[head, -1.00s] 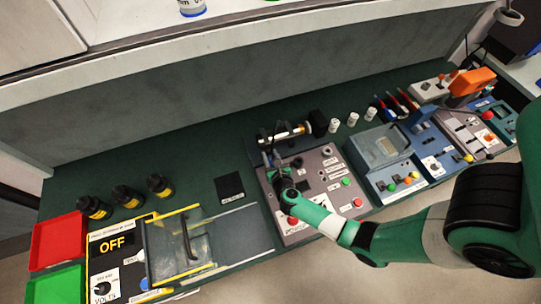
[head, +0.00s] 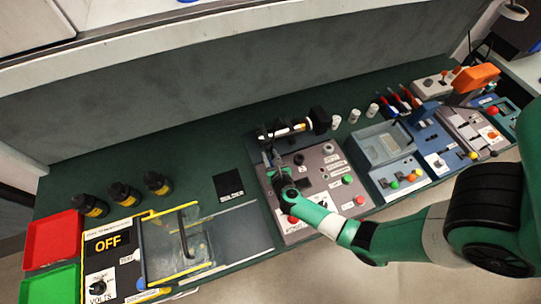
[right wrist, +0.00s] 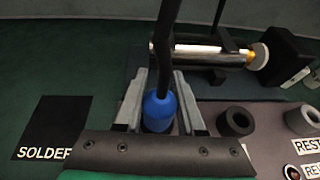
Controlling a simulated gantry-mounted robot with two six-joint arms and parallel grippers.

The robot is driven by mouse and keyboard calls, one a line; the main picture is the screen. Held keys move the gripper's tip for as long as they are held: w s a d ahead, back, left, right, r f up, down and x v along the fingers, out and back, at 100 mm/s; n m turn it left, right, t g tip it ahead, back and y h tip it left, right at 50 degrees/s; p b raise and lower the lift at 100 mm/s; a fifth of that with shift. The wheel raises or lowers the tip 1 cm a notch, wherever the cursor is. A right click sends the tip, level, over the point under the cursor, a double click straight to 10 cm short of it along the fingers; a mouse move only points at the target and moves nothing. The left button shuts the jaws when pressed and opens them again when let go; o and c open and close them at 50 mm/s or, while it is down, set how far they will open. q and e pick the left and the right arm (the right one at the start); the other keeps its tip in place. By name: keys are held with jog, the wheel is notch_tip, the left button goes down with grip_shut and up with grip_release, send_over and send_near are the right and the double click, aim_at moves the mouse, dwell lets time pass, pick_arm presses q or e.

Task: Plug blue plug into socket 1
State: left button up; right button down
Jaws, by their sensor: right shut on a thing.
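My right gripper (head: 270,160) is over the left part of the grey panel (head: 318,185). In the right wrist view, the right gripper (right wrist: 158,98) is shut on the blue plug (right wrist: 158,112), with one finger on each side. A black cable rises from the plug. The plug's lower end is hidden behind the gripper body, so I cannot tell whether it is in a socket. A black round socket (right wrist: 236,122) is to the right of the plug, and a grey round one (right wrist: 305,118) is farther right. The socket numbers are not readable. My left gripper is not in view.
A metal cylinder (right wrist: 205,54) on a black holder lies behind the plug. A black pad marked SOLDER (head: 229,183) is left of the panel. A clear-lidded box (head: 180,245) is farther left. Several dark bottles (head: 123,194) stand at the left. Green bench top between them is free.

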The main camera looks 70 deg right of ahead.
jog(key=shift+f+b, duration=0.3)
jog(key=shift+f, duration=0.1)
jog(key=shift+c, duration=2.2)
grip_release()
jog(key=shift+a, duration=0.1)
jog(key=shift+s+a+r, duration=0.25)
jog(key=shift+a, duration=0.05)
jog(key=p+v, duration=0.2)
jog(key=v, duration=0.8)
jog(key=shift+s+a+p, duration=0.2)
jog(key=shift+s+p, duration=0.1)
jog(key=shift+p, duration=0.05)
jog(key=shift+w+r, duration=0.1)
jog(key=shift+w, duration=0.05)
